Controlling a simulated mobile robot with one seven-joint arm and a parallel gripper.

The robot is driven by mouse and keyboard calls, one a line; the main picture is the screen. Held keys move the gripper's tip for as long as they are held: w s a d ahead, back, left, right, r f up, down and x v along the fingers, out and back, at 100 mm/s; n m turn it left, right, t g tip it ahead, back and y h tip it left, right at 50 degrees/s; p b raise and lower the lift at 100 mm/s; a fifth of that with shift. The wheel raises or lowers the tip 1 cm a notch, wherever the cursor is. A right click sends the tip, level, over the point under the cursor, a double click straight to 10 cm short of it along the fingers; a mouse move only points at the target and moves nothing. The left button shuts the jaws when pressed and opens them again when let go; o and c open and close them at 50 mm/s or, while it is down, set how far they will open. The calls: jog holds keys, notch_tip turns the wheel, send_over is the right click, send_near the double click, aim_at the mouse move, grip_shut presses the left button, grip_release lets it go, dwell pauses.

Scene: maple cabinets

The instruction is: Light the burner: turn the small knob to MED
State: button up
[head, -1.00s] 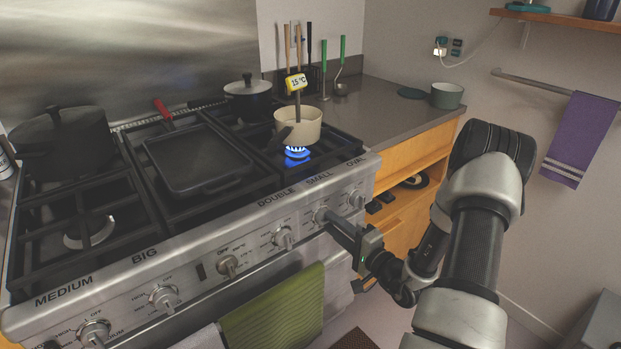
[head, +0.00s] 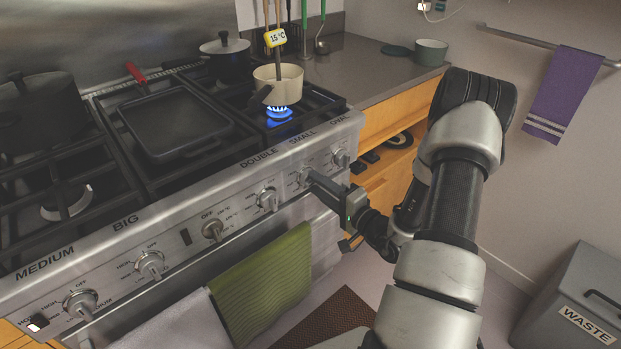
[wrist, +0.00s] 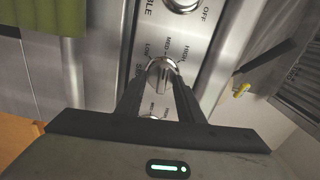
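A blue flame burns on the small burner (head: 279,114), under a cream saucepan (head: 290,77).
Other knobs, such as the DOUBLE knob (head: 267,199) and OVAL knob (head: 341,158), flank the small knob. A green towel (head: 262,285) hangs below. A waste bin (head: 575,300) stands at right.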

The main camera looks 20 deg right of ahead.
jog(key=b+v, duration=0.1)
jog(key=v, duration=0.9)
jog(key=shift+r, duration=0.1)
dwell(0.6)
